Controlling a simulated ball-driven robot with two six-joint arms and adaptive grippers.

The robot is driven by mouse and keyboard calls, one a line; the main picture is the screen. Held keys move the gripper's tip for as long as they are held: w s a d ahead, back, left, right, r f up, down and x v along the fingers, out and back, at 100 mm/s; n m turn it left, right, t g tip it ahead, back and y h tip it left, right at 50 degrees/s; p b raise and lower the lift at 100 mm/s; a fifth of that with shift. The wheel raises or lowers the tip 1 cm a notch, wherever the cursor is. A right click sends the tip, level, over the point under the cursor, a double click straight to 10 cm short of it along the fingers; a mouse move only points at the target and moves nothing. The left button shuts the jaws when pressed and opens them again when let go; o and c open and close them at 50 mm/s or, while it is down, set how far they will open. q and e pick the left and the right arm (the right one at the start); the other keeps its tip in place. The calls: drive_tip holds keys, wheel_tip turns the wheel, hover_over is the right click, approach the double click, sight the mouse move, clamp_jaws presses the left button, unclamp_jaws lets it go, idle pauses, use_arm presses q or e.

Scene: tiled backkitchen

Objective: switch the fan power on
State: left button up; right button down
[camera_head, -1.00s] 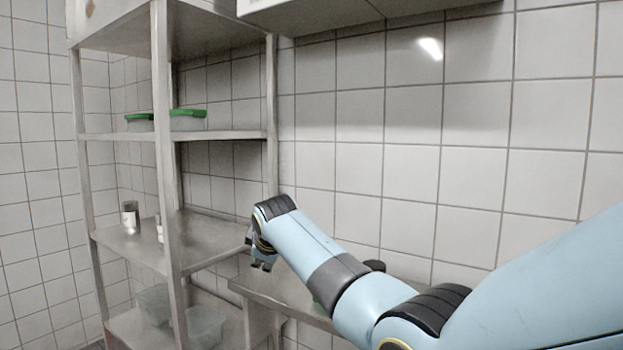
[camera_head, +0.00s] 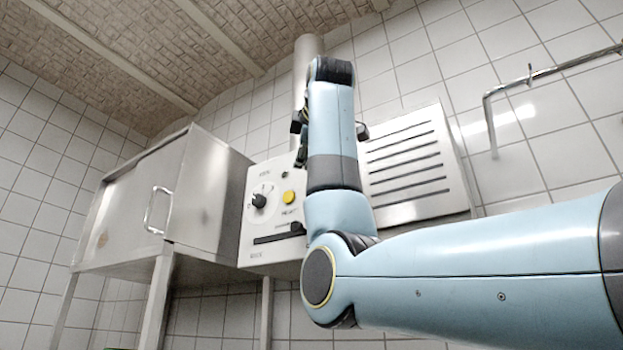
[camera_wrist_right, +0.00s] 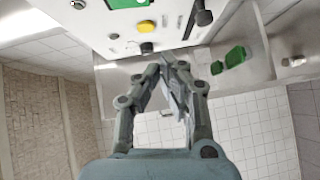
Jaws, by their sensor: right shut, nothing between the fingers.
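A white control box (camera_head: 265,235) is on the wall, left of my right arm in the head view. Its face has a black rotary knob (camera_head: 258,200), a yellow button (camera_head: 288,197) and a dark slot with a lever (camera_head: 297,228). I cannot read which control is the fan power. My right gripper (camera_head: 300,150) is raised in front of the box's upper right part, mostly hidden behind my forearm. In the right wrist view the gripper (camera_wrist_right: 172,62) is shut and empty, its tips just below the panel's yellow button (camera_wrist_right: 147,27) and black knob (camera_wrist_right: 147,47), with no clear contact.
A steel cabinet (camera_head: 170,205) with a handle stands left of the box. A slotted vent panel (camera_head: 418,165) is to its right, and a pipe (camera_head: 550,70) runs along the wall farther right. Green lids (camera_wrist_right: 235,57) show below in the wrist view.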

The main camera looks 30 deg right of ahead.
drive_tip(key=shift+s+r, duration=1.15)
drive_tip(key=shift+r, duration=0.1)
drive_tip(key=shift+w, duration=0.1)
drive_tip(key=s+d+p+x, duration=0.1)
drive_tip(key=d+p+x, duration=0.1)
drive_tip(key=p+x, duration=0.5)
drive_tip(key=x, duration=0.6)
drive_tip(key=shift+s+d, duration=0.15)
drive_tip(key=shift+d, duration=0.2)
